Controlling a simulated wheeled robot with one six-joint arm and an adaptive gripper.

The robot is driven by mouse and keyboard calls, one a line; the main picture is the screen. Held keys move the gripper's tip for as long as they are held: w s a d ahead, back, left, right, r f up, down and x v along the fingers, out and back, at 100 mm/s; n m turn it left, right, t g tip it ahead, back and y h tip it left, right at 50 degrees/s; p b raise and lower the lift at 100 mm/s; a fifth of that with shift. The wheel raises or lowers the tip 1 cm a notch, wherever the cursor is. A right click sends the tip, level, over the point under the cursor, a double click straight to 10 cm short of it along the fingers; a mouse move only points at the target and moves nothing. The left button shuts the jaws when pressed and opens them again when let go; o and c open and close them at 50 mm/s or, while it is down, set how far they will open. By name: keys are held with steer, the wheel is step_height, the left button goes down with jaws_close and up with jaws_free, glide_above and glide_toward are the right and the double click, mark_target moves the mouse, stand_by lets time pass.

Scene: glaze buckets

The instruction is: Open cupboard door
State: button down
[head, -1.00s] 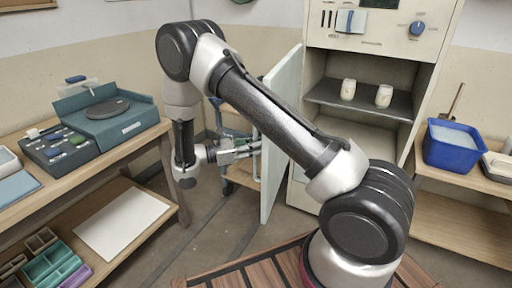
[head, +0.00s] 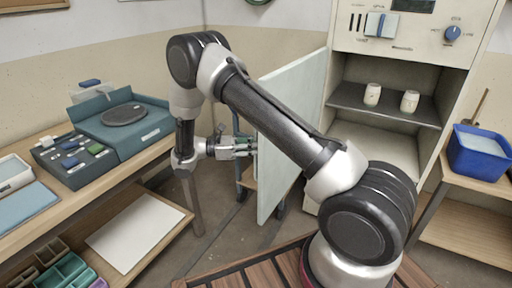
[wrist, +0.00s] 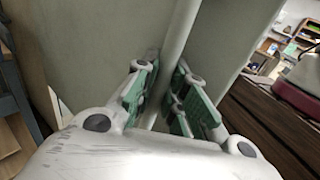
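The cupboard door (head: 290,125) is a pale grey-green panel. It stands well open, swung out to the left of the cupboard (head: 400,45). My gripper (head: 248,148) is at the door's left side, near its free edge, with the fingertips partly hidden there in the head view. In the wrist view my gripper (wrist: 166,95) has its green-padded fingers on both sides of a pale upright bar handle (wrist: 181,35). The fingers look closed around the bar, though its exact contact with the pads is hard to see.
Two pale cups (head: 372,94) stand on the cupboard's inner shelf (head: 390,108). A workbench (head: 75,205) with a teal scale (head: 130,125) is on the left. A blue tub (head: 478,155) is on the right bench. Grey floor shows between bench and door.

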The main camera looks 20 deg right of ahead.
steer(key=c, duration=1.5)
jaws_free()
steer(key=shift+a, duration=0.1)
steer(key=shift+o, duration=0.2)
steer(key=v, duration=1.2)
